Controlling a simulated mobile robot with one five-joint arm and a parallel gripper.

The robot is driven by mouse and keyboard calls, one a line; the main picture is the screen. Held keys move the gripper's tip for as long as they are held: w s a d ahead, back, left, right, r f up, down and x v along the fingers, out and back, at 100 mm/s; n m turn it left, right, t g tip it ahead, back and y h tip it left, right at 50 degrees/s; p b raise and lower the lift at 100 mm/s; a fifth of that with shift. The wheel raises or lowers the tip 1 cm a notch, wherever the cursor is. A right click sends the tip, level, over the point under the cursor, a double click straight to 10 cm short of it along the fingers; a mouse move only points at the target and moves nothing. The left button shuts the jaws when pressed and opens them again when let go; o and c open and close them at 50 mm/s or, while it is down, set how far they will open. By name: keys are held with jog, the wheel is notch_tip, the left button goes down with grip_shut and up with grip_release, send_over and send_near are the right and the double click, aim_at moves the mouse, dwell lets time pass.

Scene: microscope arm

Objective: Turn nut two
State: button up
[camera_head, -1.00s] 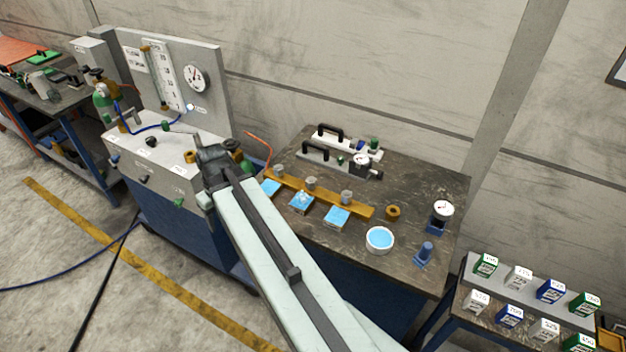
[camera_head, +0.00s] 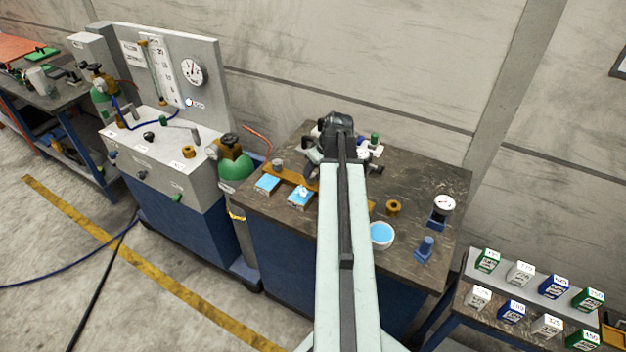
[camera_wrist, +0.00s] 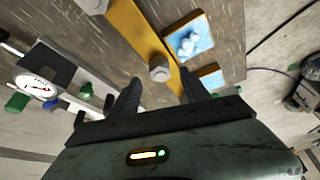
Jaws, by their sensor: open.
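A brass bar (camera_wrist: 140,35) on the table carries grey hex nuts. One nut (camera_wrist: 160,68), the middle one beside the blue pad with white lumps (camera_wrist: 190,38), shows between and just beyond my open fingertips (camera_wrist: 159,80) in the wrist view. I cannot tell how far below them it is, and no contact is visible. Another nut (camera_wrist: 95,4) is at the top edge. In the head view my gripper (camera_head: 313,160) is over the bar. The left nut (camera_head: 277,163) is visible there; my arm hides the others.
A green cylinder (camera_head: 235,165) with a valve stands left of the dark table (camera_head: 420,185). A white bowl of blue liquid (camera_head: 381,236), a brass ring (camera_head: 393,207) and a gauge (camera_head: 443,207) are at the right.

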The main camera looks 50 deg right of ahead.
aim_at(312, 176)
jog(key=b+x, duration=0.3)
jog(key=x, duration=0.2)
jog(key=shift+s+r, duration=0.1)
grip_shut()
